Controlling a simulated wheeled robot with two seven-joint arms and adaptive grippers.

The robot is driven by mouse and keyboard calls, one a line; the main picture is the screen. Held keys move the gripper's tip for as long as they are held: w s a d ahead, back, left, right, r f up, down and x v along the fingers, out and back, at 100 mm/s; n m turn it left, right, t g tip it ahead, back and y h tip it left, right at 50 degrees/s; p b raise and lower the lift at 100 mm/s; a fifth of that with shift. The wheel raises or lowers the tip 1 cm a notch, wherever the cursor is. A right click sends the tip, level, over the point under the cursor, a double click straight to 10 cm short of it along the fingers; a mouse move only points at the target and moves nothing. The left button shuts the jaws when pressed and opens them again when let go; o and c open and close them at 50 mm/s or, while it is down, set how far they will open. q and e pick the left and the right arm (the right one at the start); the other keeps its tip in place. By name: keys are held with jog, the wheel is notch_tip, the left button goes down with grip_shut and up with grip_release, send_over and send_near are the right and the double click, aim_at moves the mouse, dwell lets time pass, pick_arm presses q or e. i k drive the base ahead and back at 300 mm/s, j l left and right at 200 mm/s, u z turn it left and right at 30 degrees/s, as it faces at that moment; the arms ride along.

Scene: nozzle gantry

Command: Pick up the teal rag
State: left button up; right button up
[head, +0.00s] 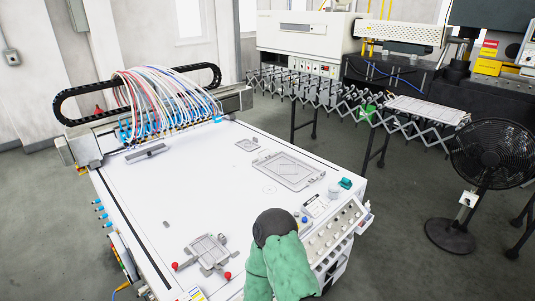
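A small teal item (346,183), which looks like the teal rag, lies at the right corner of the white machine bed (205,185) in the head view. It is too small to make out its folds. It sits just behind a small white and grey object (333,192). Neither of my grippers can be made out. A green arm link of mine with a dark rounded joint rises at the bottom middle, well in front of the teal item and apart from it.
A control panel (335,228) with knobs runs along the bed's right edge. A flat grey plate (288,170) and a grey fixture with red knobs (208,252) lie on the bed. A cable gantry (150,100) spans the back. A black fan (490,155) stands right.

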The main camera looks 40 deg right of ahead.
aim_at(346, 183)
jog(key=z, duration=1.9)
